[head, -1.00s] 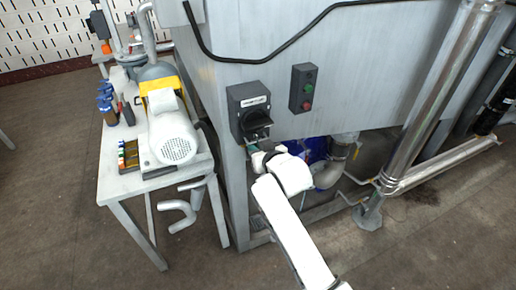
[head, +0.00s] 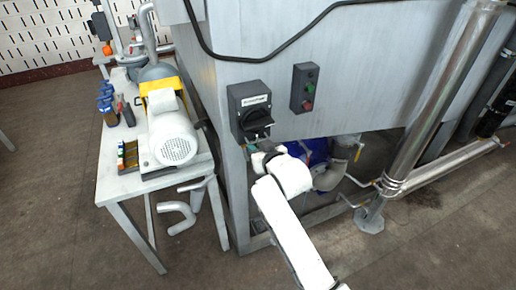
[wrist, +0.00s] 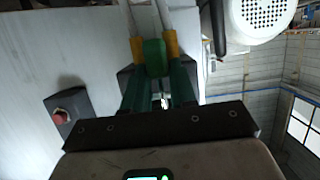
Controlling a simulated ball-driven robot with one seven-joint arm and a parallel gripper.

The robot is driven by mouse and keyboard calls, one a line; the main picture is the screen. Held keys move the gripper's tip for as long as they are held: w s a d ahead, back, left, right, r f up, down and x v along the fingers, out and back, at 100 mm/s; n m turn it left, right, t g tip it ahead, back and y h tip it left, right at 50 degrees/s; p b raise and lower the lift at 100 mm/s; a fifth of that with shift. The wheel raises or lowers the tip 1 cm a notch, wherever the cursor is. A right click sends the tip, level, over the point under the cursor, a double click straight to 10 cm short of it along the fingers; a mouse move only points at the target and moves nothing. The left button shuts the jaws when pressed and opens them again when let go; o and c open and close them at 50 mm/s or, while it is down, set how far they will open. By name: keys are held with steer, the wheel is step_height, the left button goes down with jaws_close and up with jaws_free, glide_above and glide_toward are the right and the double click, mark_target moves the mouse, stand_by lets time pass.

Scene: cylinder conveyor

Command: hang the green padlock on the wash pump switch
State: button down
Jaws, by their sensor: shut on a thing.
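The wash pump switch (head: 255,114) is a dark grey box with a black rotary handle and a white label, on the front left of the grey metal cabinet. My gripper (head: 258,146) is just below the switch. In the wrist view my gripper (wrist: 154,62) is shut on the green padlock (wrist: 154,56), which sits between the two fingers. In the head view only a small bit of green shows at the gripper. The shackle is hard to make out, and I cannot tell whether it touches the switch.
A grey box with a green and a red button (head: 305,88) is right of the switch. A table (head: 115,187) at left carries a white motor (head: 172,132) and several small padlocks. A blue object (head: 308,153) and pipes are under the cabinet. A black cable hangs above.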

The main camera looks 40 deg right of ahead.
steer(key=shift+f, duration=0.1)
steer(key=c, duration=0.8)
jaws_free()
steer(key=shift+f, duration=0.2)
steer(key=b+v, duration=0.1)
steer(key=v, duration=1)
steer(key=s+a+f+n+g+y, duration=0.1)
steer(key=s+a+f+g, duration=0.2)
steer(key=s+f, duration=0.3)
steer(key=s+a+f+n+g+y, duration=0.1)
steer(key=s+a+f+g, duration=0.3)
steer(key=s, duration=0.7)
steer(key=s+a+f+n+g+y, duration=0.1)
steer(key=s+a+f+g+y, duration=0.1)
steer(key=s+f+g, duration=0.3)
steer(key=shift+s+a+f, duration=0.25)
steer(key=shift+s+f, duration=0.3)
steer(key=shift+s, duration=0.15)
steer(key=shift+s+a+f, duration=0.3)
steer(key=shift+s+f, duration=0.3)
steer(key=shift+s, duration=0.05)
steer(key=shift+s+a+f, duration=0.25)
steer(key=shift+s+f, duration=0.3)
steer(key=shift+s, duration=0.15)
